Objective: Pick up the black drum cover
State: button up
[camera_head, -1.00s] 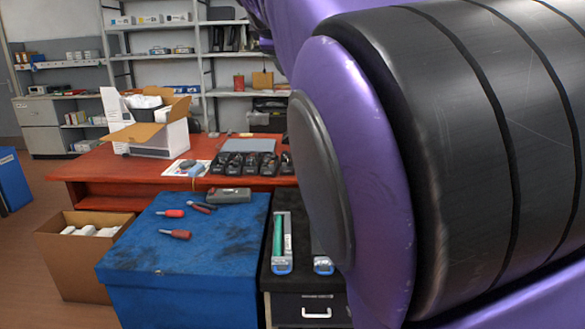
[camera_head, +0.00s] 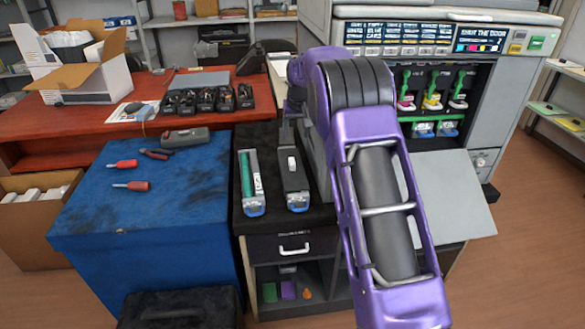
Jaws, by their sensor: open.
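Two long units lie side by side on the black cabinet top. The left one (camera_head: 250,182) shows a green drum in a grey frame with a blue end. The right one (camera_head: 294,185) has a long black cover, a pale knob and a blue end; it looks like the black drum cover, though I cannot be sure. My purple arm reaches over the cabinet from the right.
A blue-topped chest (camera_head: 150,195) with screwdrivers and pliers stands to the left. Several black cartridges (camera_head: 210,100) sit on the red desk (camera_head: 60,125) behind. A large printer (camera_head: 440,60) stands open at the right, its grey panel (camera_head: 455,200) folded down.

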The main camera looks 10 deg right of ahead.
send_over(292, 161)
jog(key=s, duration=0.3)
notch_tip(292, 161, down, 10)
jog(key=shift+d+f+b, duration=0.1)
jog(key=shift+f+b, duration=0.05)
jog(key=shift+b, duration=0.3)
jog(key=shift+w+b+x, duration=0.1)
jog(key=shift+b+x, duration=0.05)
jog(key=shift+x, duration=1.3)
jog(key=shift+w+b+x, duration=0.15)
jog(key=shift+x, duration=1.25)
grip_shut()
